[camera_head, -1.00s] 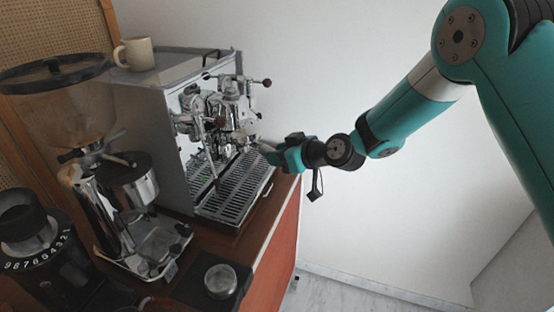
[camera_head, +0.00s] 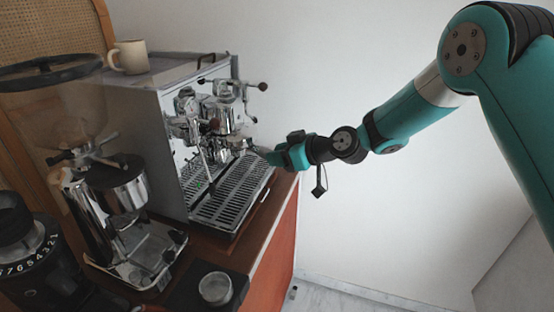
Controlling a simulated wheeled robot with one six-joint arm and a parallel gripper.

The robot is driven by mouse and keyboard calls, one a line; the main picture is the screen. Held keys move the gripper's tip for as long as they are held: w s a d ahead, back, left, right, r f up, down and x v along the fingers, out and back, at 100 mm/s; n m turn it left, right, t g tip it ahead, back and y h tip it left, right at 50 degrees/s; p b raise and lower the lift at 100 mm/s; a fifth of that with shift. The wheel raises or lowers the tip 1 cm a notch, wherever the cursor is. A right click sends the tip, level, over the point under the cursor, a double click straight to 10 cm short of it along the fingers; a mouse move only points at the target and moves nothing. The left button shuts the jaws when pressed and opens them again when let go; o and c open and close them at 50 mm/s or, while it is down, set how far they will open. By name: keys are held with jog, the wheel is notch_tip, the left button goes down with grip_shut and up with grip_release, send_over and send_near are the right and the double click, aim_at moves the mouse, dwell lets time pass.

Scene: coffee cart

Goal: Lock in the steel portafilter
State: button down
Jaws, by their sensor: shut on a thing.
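The espresso machine (camera_head: 170,110) stands on the cart, its chrome front facing right. Its group head (camera_head: 229,116) sticks out over the slotted drip tray (camera_head: 235,190). The steel portafilter (camera_head: 236,143) is just under the group head, small and partly hidden, with its handle side toward my gripper. My gripper (camera_head: 270,154) reaches in from the right and is shut on the portafilter's handle end. The picture is too small to tell whether the portafilter's rim is seated in the group or only just below it.
A cream mug (camera_head: 129,57) stands on top of the machine. A grinder (camera_head: 110,190) and a second black grinder (camera_head: 40,255) stand at the left. A tamper (camera_head: 216,287) rests on a dark mat in front. Free room lies to the right of the cart.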

jog(key=shift+w+d, duration=0.1)
dwell(0.3)
jog(key=shift+w+d+f+n+g+b, duration=0.15)
jog(key=shift+w+n+g+b, duration=0.15)
jog(key=shift+w+n+b, duration=0.15)
jog(key=shift+w+d+n+g+y, duration=0.1)
jog(key=shift+w+n+g+y, duration=0.05)
jog(key=shift+n+g+y, duration=0.2)
jog(key=shift+w+d+r+n+g+b, duration=0.2)
jog(key=shift+w+d+n+g+b, duration=0.05)
jog(key=shift+w+n+g+b, duration=0.45)
